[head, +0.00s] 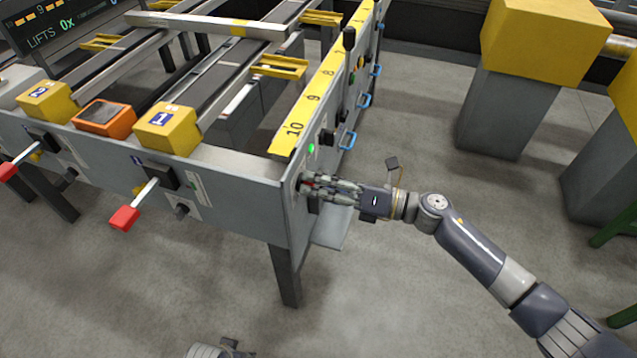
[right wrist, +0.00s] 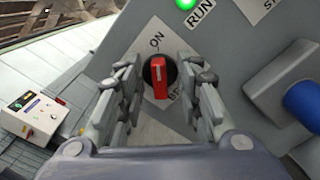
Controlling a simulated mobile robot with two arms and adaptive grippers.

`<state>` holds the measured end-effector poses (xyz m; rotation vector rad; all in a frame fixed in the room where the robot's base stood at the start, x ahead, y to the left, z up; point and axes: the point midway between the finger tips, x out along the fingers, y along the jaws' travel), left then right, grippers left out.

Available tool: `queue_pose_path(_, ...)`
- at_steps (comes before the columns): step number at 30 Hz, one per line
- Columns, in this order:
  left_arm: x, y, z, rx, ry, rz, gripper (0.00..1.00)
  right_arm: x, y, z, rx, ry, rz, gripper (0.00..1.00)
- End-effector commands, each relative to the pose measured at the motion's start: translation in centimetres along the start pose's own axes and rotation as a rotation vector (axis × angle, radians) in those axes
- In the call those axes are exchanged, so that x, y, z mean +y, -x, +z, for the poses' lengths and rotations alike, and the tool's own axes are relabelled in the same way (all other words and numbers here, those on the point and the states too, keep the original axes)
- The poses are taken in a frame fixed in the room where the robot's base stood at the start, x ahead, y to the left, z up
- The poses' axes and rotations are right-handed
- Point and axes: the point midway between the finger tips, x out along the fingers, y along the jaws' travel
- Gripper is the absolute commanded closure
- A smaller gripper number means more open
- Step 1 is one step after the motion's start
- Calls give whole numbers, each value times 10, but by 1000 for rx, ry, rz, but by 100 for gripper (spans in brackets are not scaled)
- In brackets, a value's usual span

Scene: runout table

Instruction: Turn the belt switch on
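The belt switch (right wrist: 160,77) is a red handle on a round black base, on a pale label plate. The word ON shows above it in the right wrist view, and other lettering below is partly hidden. The red handle stands nearly upright in that view. My right gripper (right wrist: 163,88) is open, with one finger on each side of the switch and gaps visible between. In the head view my right gripper (head: 311,185) is at the near end of the table's side panel (head: 297,210), mostly covering the switch. A grey piece of my left arm shows at the bottom edge.
A green RUN light (right wrist: 186,4) is lit above the switch. A blue-ended part (right wrist: 300,102) juts out to the right. Blue handles (head: 348,140) line the side panel. Red-tipped levers (head: 124,218) stick out from the front. Yellow-topped grey blocks (head: 510,105) stand right; floor between is clear.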

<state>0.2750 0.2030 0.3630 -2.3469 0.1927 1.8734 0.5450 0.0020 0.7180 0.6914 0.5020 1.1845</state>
Motion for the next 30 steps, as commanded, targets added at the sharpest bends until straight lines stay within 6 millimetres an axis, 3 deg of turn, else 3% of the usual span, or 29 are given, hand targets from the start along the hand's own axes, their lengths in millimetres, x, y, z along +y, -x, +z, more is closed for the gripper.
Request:
queue_pose_path(7, 1, 0, 0, -1, 1, 1, 60, -1, 17, 0, 0, 0, -4, 68)
queue_pose_path(21, 0, 0, 0, 0, 0, 0, 60, -1, 107, -1, 1, -1, -3, 68)
queue_pose_path(30, 0, 0, 0, 0, 0, 0, 60, 0, 121, 0, 0, 0, 0, 68)
